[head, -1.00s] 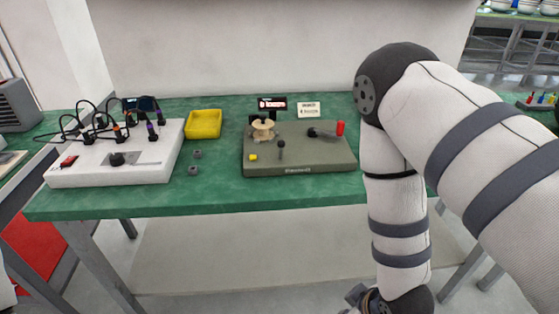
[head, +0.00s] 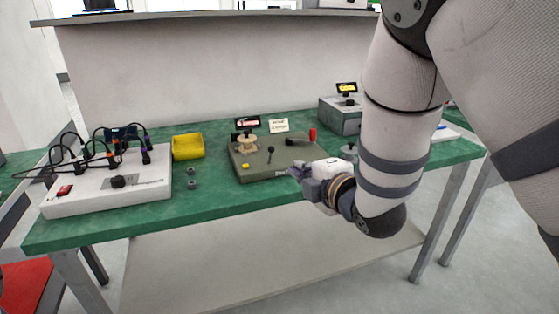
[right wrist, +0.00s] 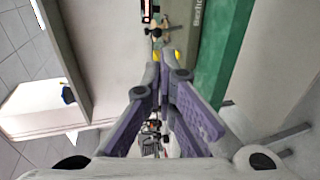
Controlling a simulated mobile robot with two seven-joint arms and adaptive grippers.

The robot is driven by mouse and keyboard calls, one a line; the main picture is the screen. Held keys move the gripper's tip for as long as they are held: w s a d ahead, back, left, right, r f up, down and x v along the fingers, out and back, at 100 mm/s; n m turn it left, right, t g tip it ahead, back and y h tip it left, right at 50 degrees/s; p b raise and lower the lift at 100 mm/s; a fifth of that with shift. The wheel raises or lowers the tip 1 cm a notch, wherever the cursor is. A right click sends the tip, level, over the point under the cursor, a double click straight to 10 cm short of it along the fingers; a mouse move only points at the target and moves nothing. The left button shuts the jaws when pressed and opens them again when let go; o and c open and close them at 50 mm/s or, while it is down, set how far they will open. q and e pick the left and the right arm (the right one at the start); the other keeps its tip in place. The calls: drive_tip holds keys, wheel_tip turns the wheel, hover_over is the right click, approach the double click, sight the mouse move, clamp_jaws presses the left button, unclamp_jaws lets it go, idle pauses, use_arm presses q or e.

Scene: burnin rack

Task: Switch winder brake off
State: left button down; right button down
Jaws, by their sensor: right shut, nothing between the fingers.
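The winder (head: 285,171) is a grey-green box on the green bench. It carries a pale spool (head: 246,143), a thin upright lever with a dark knob (head: 270,150), a yellow button (head: 245,166) and a crank with a red handle (head: 312,135). No label shows which control is the brake. My right gripper (head: 293,172) is near the winder's front right edge, shut and empty. Its purple-padded fingers meet in the right wrist view (right wrist: 165,62), with part of the winder (right wrist: 197,14) beyond the tips. My left gripper is out of view.
A display (head: 247,122) and a white card (head: 278,126) stand behind the winder. A yellow bin (head: 188,147) and a white cabled panel (head: 105,187) are to its left.

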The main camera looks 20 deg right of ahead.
sight(272, 150)
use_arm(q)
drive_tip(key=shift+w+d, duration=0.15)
use_arm(e)
drive_tip(key=shift+w+d, duration=0.15)
drive_tip(key=shift+w, duration=0.1)
